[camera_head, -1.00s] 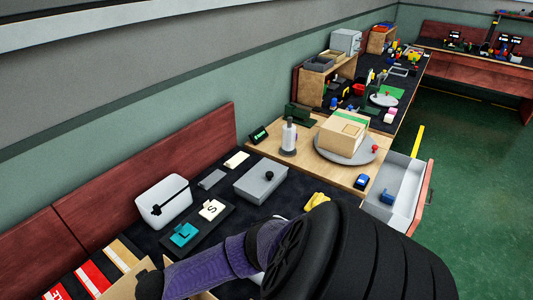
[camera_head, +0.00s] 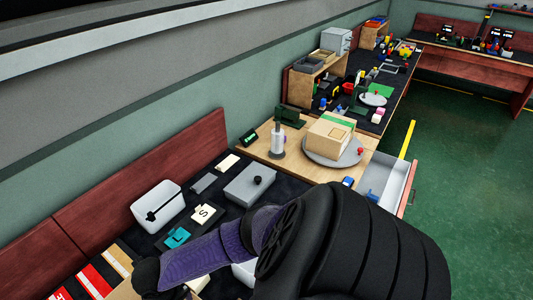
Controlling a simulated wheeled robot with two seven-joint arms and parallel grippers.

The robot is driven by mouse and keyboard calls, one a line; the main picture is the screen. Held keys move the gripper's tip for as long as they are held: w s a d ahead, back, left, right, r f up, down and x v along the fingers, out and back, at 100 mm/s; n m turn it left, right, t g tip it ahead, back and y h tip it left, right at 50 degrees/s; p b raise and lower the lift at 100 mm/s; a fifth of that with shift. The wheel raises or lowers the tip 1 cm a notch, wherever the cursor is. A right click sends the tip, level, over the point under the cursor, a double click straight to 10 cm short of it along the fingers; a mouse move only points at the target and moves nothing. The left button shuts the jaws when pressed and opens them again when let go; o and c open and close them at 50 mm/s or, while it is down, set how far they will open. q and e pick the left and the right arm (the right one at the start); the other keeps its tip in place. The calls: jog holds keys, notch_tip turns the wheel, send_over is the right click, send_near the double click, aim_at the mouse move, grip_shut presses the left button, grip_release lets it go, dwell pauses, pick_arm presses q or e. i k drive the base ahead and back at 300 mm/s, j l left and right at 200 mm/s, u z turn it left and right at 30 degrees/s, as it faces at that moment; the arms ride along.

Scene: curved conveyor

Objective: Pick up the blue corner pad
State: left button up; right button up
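A small blue piece (camera_head: 372,196), which may be the blue corner pad, lies in the open grey drawer (camera_head: 396,176) at the right end of the wooden bench. One of my arms, black and purple, crosses the lower middle of the view. Neither gripper's fingertips show.
A beige box (camera_head: 328,136) stands on a grey round turntable (camera_head: 345,163), with a white bottle (camera_head: 278,142) to its left. A grey lidded box (camera_head: 243,184), a white bin (camera_head: 150,203) and a teal piece (camera_head: 177,237) are on the dark bench. Green floor is free at right.

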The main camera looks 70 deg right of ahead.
aim_at(375, 199)
jog(key=k+l, duration=0.75)
